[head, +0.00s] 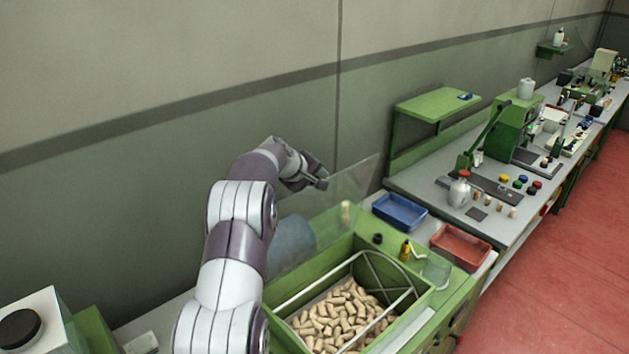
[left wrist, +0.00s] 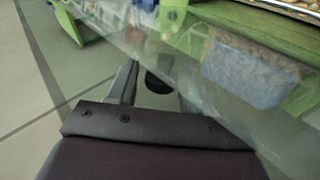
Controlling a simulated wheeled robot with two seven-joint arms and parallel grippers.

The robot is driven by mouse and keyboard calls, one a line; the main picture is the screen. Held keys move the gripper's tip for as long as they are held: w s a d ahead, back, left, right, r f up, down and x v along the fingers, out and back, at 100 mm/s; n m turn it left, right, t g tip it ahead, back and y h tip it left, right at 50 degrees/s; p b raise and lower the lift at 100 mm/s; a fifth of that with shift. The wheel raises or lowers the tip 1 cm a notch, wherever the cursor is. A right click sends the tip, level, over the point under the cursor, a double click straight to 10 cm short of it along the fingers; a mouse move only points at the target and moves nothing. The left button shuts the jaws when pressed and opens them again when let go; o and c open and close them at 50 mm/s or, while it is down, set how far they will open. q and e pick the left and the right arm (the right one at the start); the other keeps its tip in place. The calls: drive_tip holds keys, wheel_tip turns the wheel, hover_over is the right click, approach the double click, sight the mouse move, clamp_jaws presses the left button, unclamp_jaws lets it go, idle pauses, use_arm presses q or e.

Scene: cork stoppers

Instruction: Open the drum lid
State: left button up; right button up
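The green drum box (head: 455,300) stands at lower centre in the head view, with many corks (head: 345,315) inside and a metal-framed drum (head: 385,262). Its clear lid (head: 345,190) stands raised and tilted at the back of the box. The clear panel also crosses the left wrist view (left wrist: 225,125). My left gripper (head: 320,182) is beside the lid's upper left part, on the wall side. My right gripper is not in view.
A blue tray (head: 400,211) and a red tray (head: 461,244) lie right of the box. A small yellow bottle (head: 405,250) stands on its right side. A grey workbench (head: 520,222) with a green press (head: 515,125) runs along the wall. The red floor is clear.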

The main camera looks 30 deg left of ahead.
use_arm(q)
drive_tip(key=shift+s+a+r+b, duration=0.1)
drive_tip(key=shift+s+r+b, duration=0.1)
drive_tip(key=shift+s+b, duration=0.25)
drive_tip(key=d+b+v, duration=0.1)
drive_tip(key=b+v, duration=0.4)
drive_tip(key=v, duration=0.6)
drive_tip(key=shift+a+r, duration=0.4)
drive_tip(key=shift+a, duration=0.05)
drive_tip(key=shift+s, duration=0.1)
